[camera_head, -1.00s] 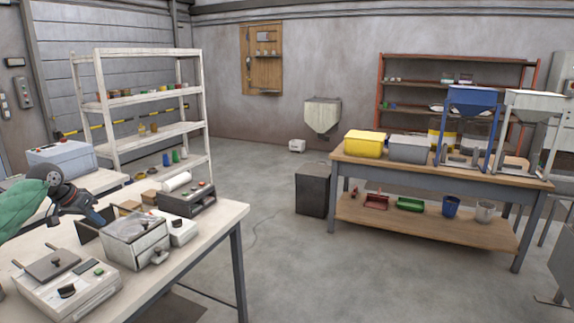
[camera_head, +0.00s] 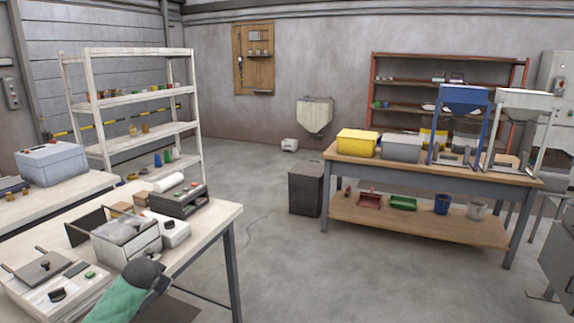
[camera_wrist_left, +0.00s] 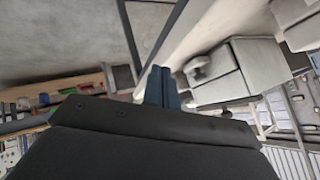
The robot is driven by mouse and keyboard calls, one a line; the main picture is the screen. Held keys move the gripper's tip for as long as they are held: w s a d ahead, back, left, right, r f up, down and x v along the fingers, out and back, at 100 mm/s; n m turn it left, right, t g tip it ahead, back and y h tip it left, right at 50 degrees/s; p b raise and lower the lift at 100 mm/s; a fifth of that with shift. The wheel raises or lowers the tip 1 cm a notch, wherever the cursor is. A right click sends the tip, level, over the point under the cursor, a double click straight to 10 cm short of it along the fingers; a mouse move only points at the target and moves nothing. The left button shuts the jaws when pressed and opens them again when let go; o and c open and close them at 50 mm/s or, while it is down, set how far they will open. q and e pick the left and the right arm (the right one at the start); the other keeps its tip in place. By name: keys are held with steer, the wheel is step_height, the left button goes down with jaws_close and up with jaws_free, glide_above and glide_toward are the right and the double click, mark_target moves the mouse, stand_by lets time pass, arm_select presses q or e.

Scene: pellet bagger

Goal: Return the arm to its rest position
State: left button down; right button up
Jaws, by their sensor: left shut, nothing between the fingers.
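My left arm, in a green sleeve (camera_head: 112,302), comes in at the bottom left of the head view, in front of the near table's front edge. My left gripper (camera_head: 161,286) is at its end, partly hidden by the dark wrist. In the left wrist view the gripper (camera_wrist_left: 161,88) shows its two dark blue fingers together, with nothing between them. It appears apart from the objects on the table. My right gripper is not in view.
The near table (camera_head: 212,219) holds a sealer-like device (camera_head: 45,272), an open box with a clear bag (camera_head: 125,240) and a grey controller (camera_head: 178,201). A workbench (camera_head: 440,178) with bins stands right. The floor (camera_head: 270,275) between them is clear.

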arm_select(q)
steer(key=s+d+f+g, duration=0.1)
steer(key=s+d+f, duration=0.7)
steer(key=s+f, duration=0.3)
steer(key=s+d+f+g+h, duration=0.1)
steer(key=s+d+f+g, duration=0.1)
steer(key=s+d+f, duration=0.3)
steer(key=s+d+f+n+g+h, duration=0.1)
steer(key=s+d+f, duration=0.4)
steer(key=s+f, duration=0.7)
steer(key=s+d+f+n+g+h, duration=0.1)
steer(key=s+d+f+g, duration=0.2)
steer(key=s+f, duration=0.6)
steer(key=s+d, duration=0.2)
steer(key=s, duration=0.9)
steer(key=shift+d, duration=0.35)
steer(key=c, duration=2.2)
jaws_free()
steer(key=shift+f, duration=0.1)
